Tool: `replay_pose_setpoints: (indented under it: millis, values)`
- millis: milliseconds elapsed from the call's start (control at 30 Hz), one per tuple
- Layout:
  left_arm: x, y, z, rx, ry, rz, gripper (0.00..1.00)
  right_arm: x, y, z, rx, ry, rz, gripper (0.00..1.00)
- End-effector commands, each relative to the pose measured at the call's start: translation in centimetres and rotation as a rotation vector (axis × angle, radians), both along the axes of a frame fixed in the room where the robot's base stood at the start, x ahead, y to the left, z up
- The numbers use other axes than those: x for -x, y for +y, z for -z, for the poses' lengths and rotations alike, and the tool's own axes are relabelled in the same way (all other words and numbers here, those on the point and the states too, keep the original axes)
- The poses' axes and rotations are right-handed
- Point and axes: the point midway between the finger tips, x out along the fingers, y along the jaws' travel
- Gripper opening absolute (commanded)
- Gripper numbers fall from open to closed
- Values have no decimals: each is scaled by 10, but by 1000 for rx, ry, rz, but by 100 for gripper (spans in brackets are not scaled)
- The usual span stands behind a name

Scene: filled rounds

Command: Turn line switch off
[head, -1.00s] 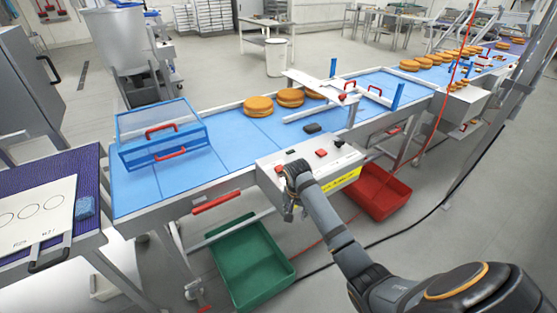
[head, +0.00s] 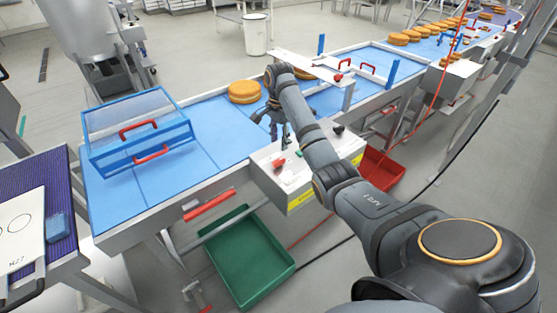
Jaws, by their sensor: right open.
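The white control box (head: 268,183) is fixed to the front side of the blue conveyor, with a yellow label on its front. A small red control (head: 278,164) shows on its top, and a dark knob (head: 338,130) shows at its right end. My right forearm hides the middle of the top, so I cannot tell which control is the line switch or how it is set. My right gripper (head: 279,138) is open and points down over the back edge of the box, with no object seen between its fingers. My left gripper is out of view.
Round filled cakes (head: 244,91) lie on the blue belt (head: 205,135), with several more far right. A blue guard with red handles (head: 140,135) stands at left. A green crate (head: 245,262) and a red crate (head: 382,172) are below. A red cable hangs at right.

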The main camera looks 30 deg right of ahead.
Motion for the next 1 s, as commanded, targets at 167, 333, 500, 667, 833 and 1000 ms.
replay_pose_setpoints:
  millis: [167, 333, 500, 667, 833, 1000]
  values:
    - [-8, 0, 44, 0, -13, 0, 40, 0, 0, 45, 0, 0, -1, 42]
    - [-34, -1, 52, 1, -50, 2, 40, 0, 0, 70, 0, 2, -2, 42]
    - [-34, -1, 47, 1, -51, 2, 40, 0, 0, 85, 0, 0, -2, 42]
    - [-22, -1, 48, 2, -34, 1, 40, 0, 0, 87, 0, 0, -2, 42]
    - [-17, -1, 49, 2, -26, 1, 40, 0, 0, 86, 0, -1, -2, 24]
    - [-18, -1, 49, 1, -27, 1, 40, -1, 0, 86, 0, -1, -2, 1]
